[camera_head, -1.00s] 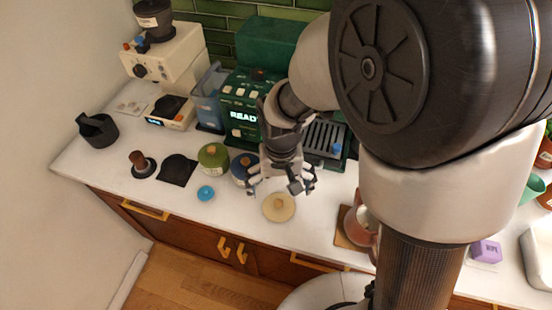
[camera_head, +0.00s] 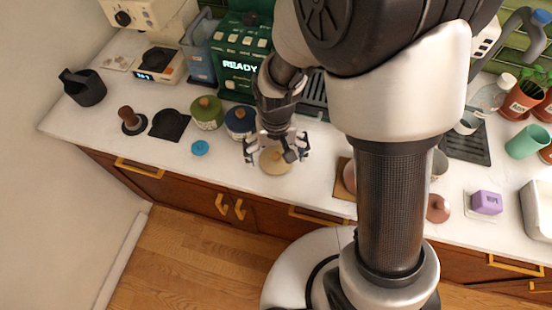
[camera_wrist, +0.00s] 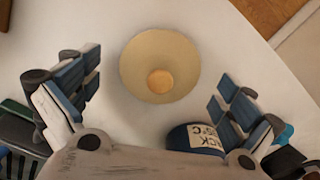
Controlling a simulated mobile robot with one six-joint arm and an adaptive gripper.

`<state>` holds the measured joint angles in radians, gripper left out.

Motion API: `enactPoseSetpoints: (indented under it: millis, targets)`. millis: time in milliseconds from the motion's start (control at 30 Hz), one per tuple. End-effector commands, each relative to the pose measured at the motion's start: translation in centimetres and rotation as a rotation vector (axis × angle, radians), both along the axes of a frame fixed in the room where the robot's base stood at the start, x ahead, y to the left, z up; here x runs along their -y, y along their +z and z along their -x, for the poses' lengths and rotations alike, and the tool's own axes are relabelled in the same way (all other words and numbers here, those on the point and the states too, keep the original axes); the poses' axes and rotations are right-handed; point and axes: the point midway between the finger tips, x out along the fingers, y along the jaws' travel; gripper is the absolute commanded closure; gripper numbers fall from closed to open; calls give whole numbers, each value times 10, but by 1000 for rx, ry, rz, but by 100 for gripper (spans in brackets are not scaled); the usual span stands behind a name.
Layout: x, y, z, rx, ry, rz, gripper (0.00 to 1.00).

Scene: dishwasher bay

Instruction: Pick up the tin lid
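The tin lid, a round cream disc with a small orange-tan knob, lies flat on the white counter; it shows in the head view (camera_head: 274,166) and in the wrist view (camera_wrist: 140,60). My gripper (camera_head: 277,148) is over the lid, with its fingers spread to either side and partly covering the lid's far edge in the head view. In the wrist view my gripper (camera_wrist: 152,92) is open and empty, and the lid lies between and ahead of the blue-padded fingers, apart from them. The exact height above the lid is hard to tell.
A blue tin (camera_head: 240,121) stands close behind my gripper, and a green tin (camera_head: 206,112) left of it. A small blue lid (camera_head: 200,148) lies to the left. The green coffee machine (camera_head: 238,70) stands behind. The counter's front edge is near the lid.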

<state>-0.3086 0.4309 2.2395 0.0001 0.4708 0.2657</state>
Motion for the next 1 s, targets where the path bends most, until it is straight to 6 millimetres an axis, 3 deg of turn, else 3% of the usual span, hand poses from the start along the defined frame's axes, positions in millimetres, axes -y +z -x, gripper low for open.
enactPoseSetpoints:
  millis: [800, 1000]
  targets:
    - [0, 0, 0, -2, 0, 0, 57]
    - [0, -1, 1, -4, 0, 1, 61]
